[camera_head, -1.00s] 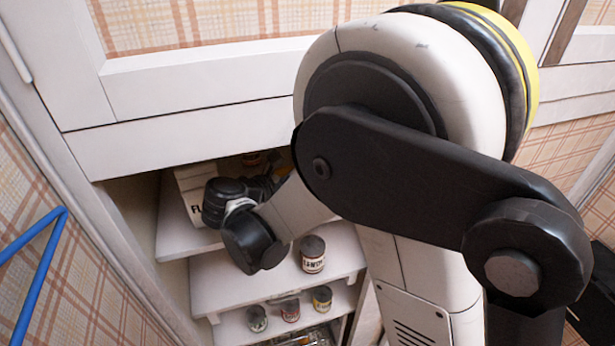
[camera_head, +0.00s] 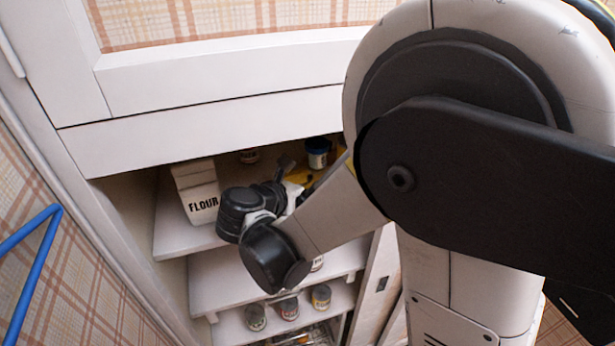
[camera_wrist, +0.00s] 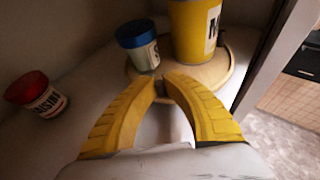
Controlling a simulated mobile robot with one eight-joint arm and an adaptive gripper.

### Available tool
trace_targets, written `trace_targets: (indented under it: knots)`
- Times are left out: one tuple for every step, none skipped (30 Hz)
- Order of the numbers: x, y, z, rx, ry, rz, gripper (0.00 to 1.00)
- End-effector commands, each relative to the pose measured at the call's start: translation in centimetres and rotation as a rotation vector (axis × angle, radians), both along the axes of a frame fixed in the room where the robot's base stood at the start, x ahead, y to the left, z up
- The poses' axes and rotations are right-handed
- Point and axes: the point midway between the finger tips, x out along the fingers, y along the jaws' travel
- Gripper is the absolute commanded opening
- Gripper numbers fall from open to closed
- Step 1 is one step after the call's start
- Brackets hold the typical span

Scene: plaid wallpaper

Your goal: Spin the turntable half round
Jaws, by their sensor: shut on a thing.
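The turntable (camera_wrist: 212,76) is a round tan disc on a shelf, seen in the wrist view. A blue-lidded jar (camera_wrist: 138,45) and a larger yellow can (camera_wrist: 196,30) stand on it. My gripper (camera_wrist: 161,86) has yellow fingers that come together at the disc's near edge. They are shut on a small dark part there, which looks like part of the turntable; the fingertips mostly hide it. In the head view the blue-lidded jar (camera_head: 317,152) shows behind my wrist, and my arm hides most of the turntable.
A red-lidded jar (camera_wrist: 37,93) stands left of the turntable on the shelf. A flour box (camera_head: 202,205) stands left of my wrist. Several small jars stand on the lower shelf (camera_head: 235,330). The cupboard's side edge (camera_wrist: 268,55) is close on the right.

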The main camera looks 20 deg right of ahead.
Motion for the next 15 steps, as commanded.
trace_targets:
  knots:
    - [-0.3, -0.2, 0.0, 0.0, 0.0, 0.022, 0.0]
    - [-0.4, -0.2, 0.0, 0.0, 0.0, 0.038, 0.0]
    - [-0.6, -0.3, -0.1, 0.001, 0.001, 0.058, 0.0]
    - [-0.7, -0.3, -0.1, 0.002, 0.0, 0.073, 0.0]
    - [-0.9, -0.4, -0.1, 0.001, 0.001, 0.087, 0.0]
    - [-1.0, -0.5, -0.1, 0.001, 0.001, 0.108, 0.0]
    - [-1.1, -0.6, -0.1, 0.001, 0.0, 0.122, 0.0]
    - [-1.2, -0.6, 0.0, 0.001, 0.0, 0.137, 0.0]
    - [-1.4, -0.7, 0.0, 0.001, 0.0, 0.158, 0.0]
    - [-1.5, -0.8, 0.0, 0.001, 0.0, 0.172, 0.0]
    - [-1.6, -0.8, 0.0, 0.001, 0.0, 0.188, 0.0]
    - [-1.8, -0.9, 0.0, 0.001, 0.0, 0.208, 0.0]
    - [-1.9, -1.1, -0.1, 0.002, 0.0, 0.221, 0.0]
    - [-2.0, -1.1, 0.0, 0.001, 0.0, 0.237, 0.0]
    - [-2.1, -1.2, 0.0, 0.001, 0.0, 0.257, 0.0]
